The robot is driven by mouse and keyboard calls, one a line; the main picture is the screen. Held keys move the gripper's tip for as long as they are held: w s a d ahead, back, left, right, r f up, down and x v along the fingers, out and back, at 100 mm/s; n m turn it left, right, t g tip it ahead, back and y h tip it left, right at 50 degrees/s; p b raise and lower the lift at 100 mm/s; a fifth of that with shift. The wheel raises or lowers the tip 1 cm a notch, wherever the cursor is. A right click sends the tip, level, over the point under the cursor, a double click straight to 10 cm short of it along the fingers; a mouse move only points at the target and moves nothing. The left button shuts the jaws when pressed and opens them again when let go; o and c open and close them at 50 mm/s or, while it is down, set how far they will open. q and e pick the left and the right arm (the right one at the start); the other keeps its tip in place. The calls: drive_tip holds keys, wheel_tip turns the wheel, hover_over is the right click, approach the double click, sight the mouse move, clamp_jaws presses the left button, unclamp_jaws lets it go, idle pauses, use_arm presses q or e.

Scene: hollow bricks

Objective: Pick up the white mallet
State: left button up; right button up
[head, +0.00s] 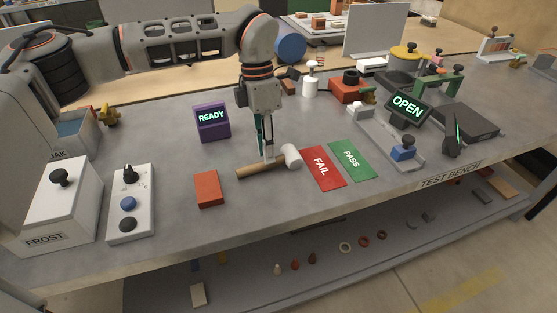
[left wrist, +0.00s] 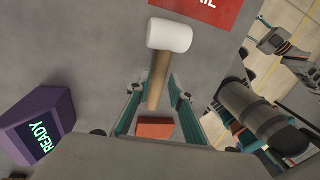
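The white mallet lies on the grey bench, with its white head (head: 291,157) to the right and its wooden handle (head: 250,170) pointing left. In the left wrist view its head (left wrist: 169,35) is near the top and the handle (left wrist: 158,82) runs down between my fingers. My left gripper (head: 267,156) points down over the handle close to the head, its fingertips near the handle. In the left wrist view its two fingers (left wrist: 156,104) stand apart on either side of the handle. I cannot tell whether they touch it. My right gripper is not in view.
An orange-red brick (head: 207,189) lies left of the handle. The red FAIL mat (head: 323,168) and green PASS mat (head: 351,160) lie to the right. A purple READY box (head: 213,122) stands behind left. A white control box (head: 131,204) stands near the front left edge.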

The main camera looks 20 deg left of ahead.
use_arm(q)
drive_tip(key=f, duration=0.2)
drive_tip(key=shift+s+d+f, duration=0.15)
drive_tip(key=shift+s+f, duration=0.05)
drive_tip(key=shift+f, duration=0.1)
clamp_jaws()
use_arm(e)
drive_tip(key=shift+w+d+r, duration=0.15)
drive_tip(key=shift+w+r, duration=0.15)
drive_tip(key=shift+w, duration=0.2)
use_arm(q)
drive_tip(key=shift+r, duration=0.1)
